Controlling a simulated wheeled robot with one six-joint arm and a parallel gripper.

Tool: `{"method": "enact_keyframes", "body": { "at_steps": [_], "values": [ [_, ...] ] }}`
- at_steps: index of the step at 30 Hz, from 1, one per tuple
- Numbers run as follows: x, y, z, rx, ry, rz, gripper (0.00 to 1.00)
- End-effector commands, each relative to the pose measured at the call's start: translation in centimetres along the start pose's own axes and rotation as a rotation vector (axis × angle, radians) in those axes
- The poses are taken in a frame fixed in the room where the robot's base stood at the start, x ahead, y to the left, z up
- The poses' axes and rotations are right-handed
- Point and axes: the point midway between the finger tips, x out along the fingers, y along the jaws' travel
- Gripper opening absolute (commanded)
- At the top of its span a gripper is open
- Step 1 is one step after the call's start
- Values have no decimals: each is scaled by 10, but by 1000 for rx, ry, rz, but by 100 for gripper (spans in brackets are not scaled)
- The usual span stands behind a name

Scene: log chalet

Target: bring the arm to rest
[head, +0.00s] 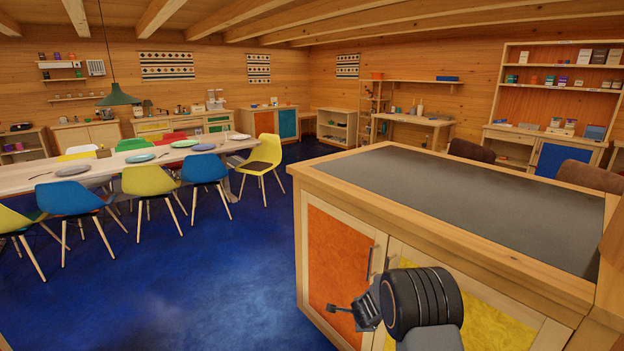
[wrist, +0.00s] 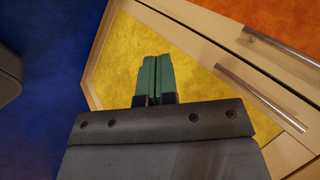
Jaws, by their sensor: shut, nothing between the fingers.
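My gripper (head: 340,310) shows in the head view at the lower middle, in front of the cabinet doors of a wooden counter (head: 440,228). In the wrist view my gripper (wrist: 153,78) has its two green fingers together, with nothing between them. The fingers point toward a yellow door panel (wrist: 150,50). I cannot tell the exact gap between the fingertips and the doors.
The counter has a dark top, an orange door (head: 340,262) and metal handles (wrist: 262,92). A long dining table (head: 35,178) with several coloured chairs stands at the left. Blue floor (head: 215,270) lies clear between. Shelves (head: 560,95) stand at the right wall.

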Motion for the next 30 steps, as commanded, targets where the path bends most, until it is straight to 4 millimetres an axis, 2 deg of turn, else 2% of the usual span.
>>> {"method": "enact_keyframes", "body": {
  "at_steps": [3,5,8,12,15,18,21,24,30],
  "values": [
    [-55,6,29,-328,-210,38,0],
    [-86,14,38,-494,-300,59,0],
    [-144,34,44,-764,-428,100,0],
    [-227,69,32,-1124,-541,175,0],
    [-278,94,13,-1327,-563,234,0],
    [-316,112,-6,-1468,-541,277,0],
    [-344,121,-20,-1549,-488,288,0],
    [-363,121,-28,-1584,-420,257,0],
    [-386,111,-31,-1588,-336,176,0]
  ]
}}
